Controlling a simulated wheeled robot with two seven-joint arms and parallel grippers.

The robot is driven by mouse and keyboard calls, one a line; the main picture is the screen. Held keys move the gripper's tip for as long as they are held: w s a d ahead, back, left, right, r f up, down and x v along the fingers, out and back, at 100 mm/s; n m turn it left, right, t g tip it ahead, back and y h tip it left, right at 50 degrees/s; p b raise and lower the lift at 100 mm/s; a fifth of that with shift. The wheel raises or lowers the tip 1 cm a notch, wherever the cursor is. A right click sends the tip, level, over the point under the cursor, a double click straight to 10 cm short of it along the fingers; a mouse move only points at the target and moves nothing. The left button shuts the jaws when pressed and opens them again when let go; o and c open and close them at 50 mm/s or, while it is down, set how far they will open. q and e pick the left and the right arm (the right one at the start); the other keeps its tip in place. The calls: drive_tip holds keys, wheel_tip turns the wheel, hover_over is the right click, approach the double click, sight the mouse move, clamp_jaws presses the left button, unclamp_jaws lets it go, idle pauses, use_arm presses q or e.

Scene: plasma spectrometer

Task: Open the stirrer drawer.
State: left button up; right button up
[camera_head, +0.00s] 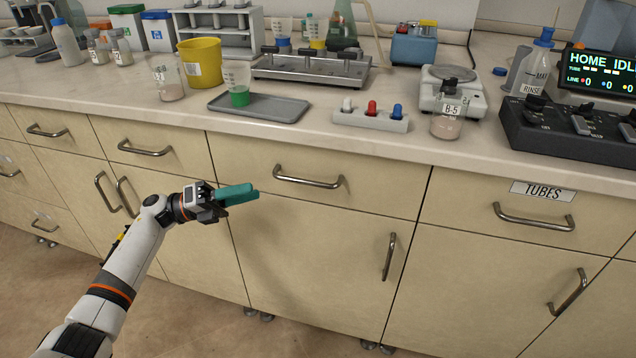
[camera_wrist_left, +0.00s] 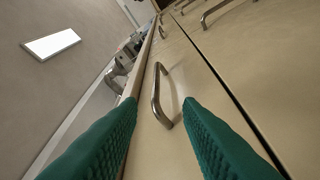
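No label reading stirrer can be read on any drawer front. The unlabelled middle drawer (camera_head: 345,196) has a curved metal bar handle (camera_head: 308,180). My left gripper (camera_head: 253,193) has green fingers and is in front of the cabinet, left of that handle and a little lower in the head view. In the left wrist view its two fingers are spread apart with nothing held. A bar handle (camera_wrist_left: 158,98) shows ahead in the gap between them, apparently beyond the fingertips. The drawer front looks closed. My right gripper is not in view.
A drawer labelled TUBES (camera_head: 535,215) is to the right, and another unlabelled drawer (camera_head: 140,143) to the left. Cabinet doors lie below, one with a vertical handle (camera_head: 389,257).

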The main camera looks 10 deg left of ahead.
sight(299, 179)
use_arm(q)
drive_tip(key=shift+m+g, duration=0.4)
drive_tip(key=x, duration=1.2)
drive_tip(key=shift+s+d+r, duration=0.1)
drive_tip(key=shift+s+r, duration=0.05)
drive_tip(key=shift+r, duration=0.15)
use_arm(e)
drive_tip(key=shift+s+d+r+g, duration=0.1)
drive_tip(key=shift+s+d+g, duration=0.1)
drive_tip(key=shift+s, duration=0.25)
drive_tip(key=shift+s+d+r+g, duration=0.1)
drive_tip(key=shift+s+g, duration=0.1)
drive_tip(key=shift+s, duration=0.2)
use_arm(q)
clamp_jaws()
